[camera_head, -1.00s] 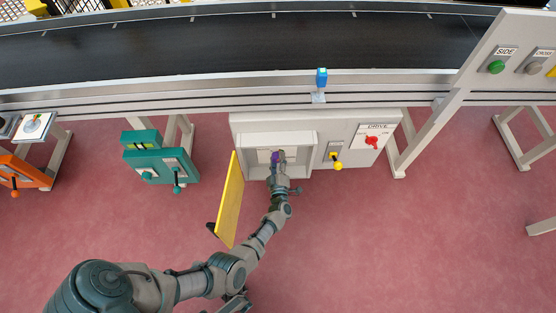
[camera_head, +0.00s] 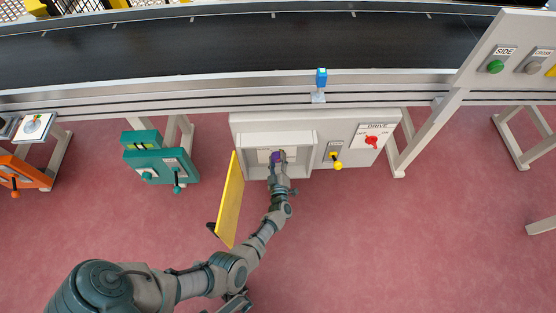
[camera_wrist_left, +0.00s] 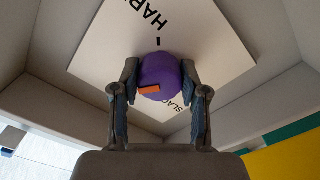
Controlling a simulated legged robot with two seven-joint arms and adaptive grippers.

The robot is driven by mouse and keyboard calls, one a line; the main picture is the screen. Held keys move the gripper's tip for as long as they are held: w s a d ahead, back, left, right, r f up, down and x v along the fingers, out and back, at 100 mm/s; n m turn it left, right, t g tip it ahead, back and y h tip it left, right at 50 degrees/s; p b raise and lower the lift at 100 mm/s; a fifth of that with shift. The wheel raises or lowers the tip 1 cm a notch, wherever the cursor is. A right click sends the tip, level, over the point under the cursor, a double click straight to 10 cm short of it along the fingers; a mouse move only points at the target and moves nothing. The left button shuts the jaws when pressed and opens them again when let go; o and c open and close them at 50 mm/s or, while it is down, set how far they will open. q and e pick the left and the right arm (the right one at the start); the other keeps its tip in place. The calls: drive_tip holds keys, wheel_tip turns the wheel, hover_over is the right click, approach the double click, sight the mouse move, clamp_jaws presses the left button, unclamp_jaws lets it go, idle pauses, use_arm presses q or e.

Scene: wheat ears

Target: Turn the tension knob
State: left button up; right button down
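The tension knob (camera_wrist_left: 160,78) is purple and round with an orange mark on its lower side, set on a white label plate (camera_wrist_left: 95,45). The plate's readable letters are "HAR" at the top and "SLAC" at the lower right. In the head view the knob (camera_head: 276,156) sits inside the open grey box (camera_head: 247,148). My left gripper (camera_wrist_left: 162,88) has a finger on each side of the knob, both against or very near it, and looks shut on it. The left gripper (camera_head: 278,162) partly hides the knob in the head view.
The yellow door (camera_head: 231,200) of the box hangs open just left of my arm. A yellow-knobbed lever (camera_head: 337,164) and a red DRIVE switch (camera_head: 372,141) are to the right. A teal unit (camera_head: 160,160) stands left. A conveyor (camera_head: 250,42) runs behind.

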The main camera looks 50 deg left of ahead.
use_arm(q)
drive_tip(key=o, duration=0.4)
drive_tip(key=shift+a+f, duration=0.1)
drive_tip(key=shift+f, duration=0.05)
drive_tip(key=shift+o, duration=0.2)
drive_tip(key=v, duration=1.2)
